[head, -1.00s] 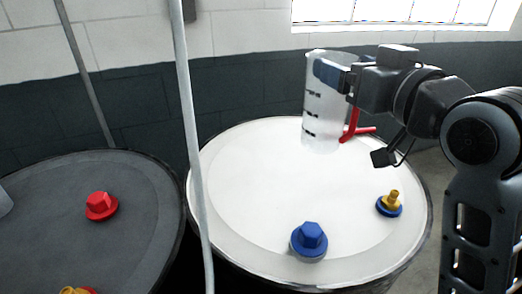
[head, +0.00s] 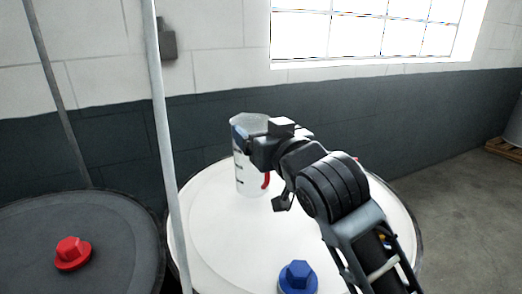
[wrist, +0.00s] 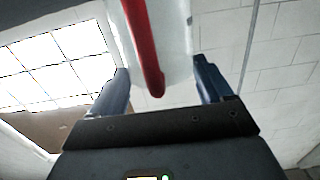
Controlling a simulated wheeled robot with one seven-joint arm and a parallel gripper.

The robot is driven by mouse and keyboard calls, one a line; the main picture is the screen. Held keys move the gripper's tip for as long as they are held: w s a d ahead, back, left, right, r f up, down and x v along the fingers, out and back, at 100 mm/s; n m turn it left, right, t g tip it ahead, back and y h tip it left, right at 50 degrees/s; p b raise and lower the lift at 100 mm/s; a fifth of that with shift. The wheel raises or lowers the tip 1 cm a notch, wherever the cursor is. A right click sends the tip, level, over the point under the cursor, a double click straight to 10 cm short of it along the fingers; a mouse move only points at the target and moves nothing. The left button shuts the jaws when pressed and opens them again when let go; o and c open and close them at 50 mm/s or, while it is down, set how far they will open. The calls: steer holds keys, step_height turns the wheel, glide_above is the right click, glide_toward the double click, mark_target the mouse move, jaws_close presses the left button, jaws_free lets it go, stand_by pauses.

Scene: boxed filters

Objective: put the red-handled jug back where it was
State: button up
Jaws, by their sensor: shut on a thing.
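The jug (head: 250,178) is clear with dark marks and a red handle (head: 266,179). It stands upright in the head view over the back left of the white drum lid (head: 212,232). I cannot tell whether its base touches the lid. My gripper (head: 243,133) is shut on the jug near its top, and my arm comes from the lower right. In the wrist view, the blue fingers of my gripper (wrist: 161,68) lie either side of the jug (wrist: 177,35), with the red handle (wrist: 146,55) between them.
A blue cap (head: 298,277) sits at the front of the white lid. A dark drum (head: 110,235) with a red cap (head: 72,253) stands at the left. A thin pale pole (head: 162,130) rises between the drums. My arm covers the lid's right side.

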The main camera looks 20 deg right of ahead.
steer(key=shift+f+b, duration=1.1)
steer(key=shift+f, duration=0.55)
steer(key=shift+f, duration=0.2)
steer(key=o, duration=1.6)
steer(key=shift+o, duration=0.2)
steer(key=shift+r, duration=0.1)
steer(key=s, duration=1.2)
steer(key=shift+r, duration=0.3)
